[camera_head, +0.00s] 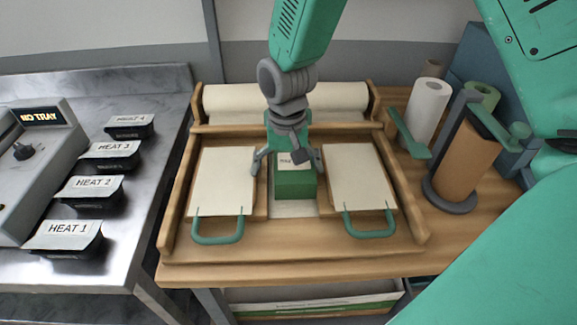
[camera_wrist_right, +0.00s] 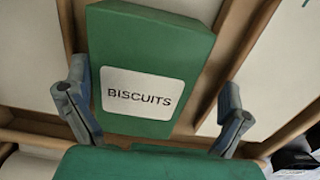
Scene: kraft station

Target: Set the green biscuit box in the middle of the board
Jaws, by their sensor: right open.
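The green biscuit box (camera_head: 294,185) stands on the pale strip in the middle of the wooden board (camera_head: 300,246), between two cream panels. In the right wrist view the box (camera_wrist_right: 150,45) shows its white "BISCUITS" label. My right gripper (camera_head: 287,165) is over the box from behind, its fingers spread to either side. In the wrist view the right gripper (camera_wrist_right: 155,110) is open, and I see gaps between its fingers and the box sides. My left gripper is not in view.
Cream panels with green handles lie left (camera_head: 223,180) and right (camera_head: 358,178) of the box. A paper roll (camera_head: 230,105) lies behind. Paper towel (camera_head: 428,112) and a brown roll (camera_head: 464,160) stand right. Labelled black trays (camera_head: 66,236) sit on the metal table left.

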